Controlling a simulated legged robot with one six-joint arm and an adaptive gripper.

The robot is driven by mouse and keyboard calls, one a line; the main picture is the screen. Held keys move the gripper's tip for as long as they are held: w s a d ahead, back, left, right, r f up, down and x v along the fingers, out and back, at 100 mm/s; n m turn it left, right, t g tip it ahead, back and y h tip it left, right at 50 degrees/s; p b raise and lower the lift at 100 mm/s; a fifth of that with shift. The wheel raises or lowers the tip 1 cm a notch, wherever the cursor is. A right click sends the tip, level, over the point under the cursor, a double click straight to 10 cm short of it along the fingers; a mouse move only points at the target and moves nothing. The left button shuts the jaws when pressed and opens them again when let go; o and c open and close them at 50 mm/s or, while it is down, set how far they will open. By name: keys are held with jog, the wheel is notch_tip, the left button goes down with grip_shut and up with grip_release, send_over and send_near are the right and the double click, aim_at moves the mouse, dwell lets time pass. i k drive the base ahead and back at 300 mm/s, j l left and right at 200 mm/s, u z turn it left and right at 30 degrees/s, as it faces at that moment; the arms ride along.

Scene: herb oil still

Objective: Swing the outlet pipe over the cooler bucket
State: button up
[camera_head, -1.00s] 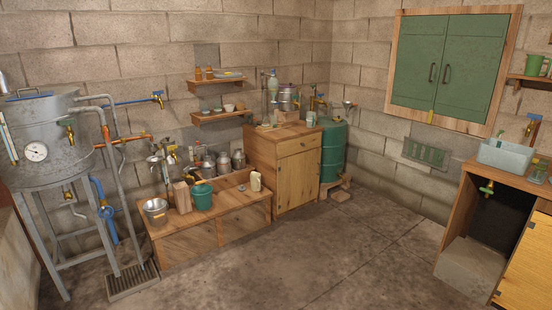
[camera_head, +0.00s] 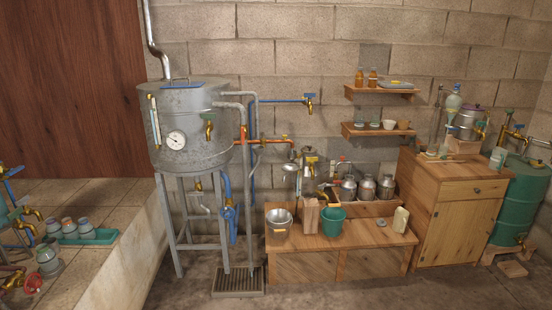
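The grey metal still (camera_head: 195,125) stands on a tall leg frame left of centre, with a round dial on its front. Several pipes leave its right side. One is an orange-copper pipe (camera_head: 268,140) that reaches right and ends above the left part of a low wooden bench; I cannot tell for sure if it is the outlet pipe. On the bench stand a teal bucket (camera_head: 333,223) and a shiny metal bucket (camera_head: 279,227); which is the cooler bucket is not clear. My gripper is not in view.
The low wooden bench (camera_head: 375,236) also holds metal cans and a cream container. A cabinet (camera_head: 462,215) and green barrel (camera_head: 520,205) stand at the right. A floor grate (camera_head: 238,282) lies below the still. A tiled ledge (camera_head: 85,262) with jars fills the left. Front floor is clear.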

aim_at(278, 142)
jog(key=i+j, duration=0.1)
jog(key=i, duration=1.3)
jog(key=i+j+z, duration=0.25)
jog(key=i+z, duration=0.15)
jog(key=i, duration=0.15)
jog(key=i+j+z, duration=0.75)
jog(key=i+j, duration=0.25)
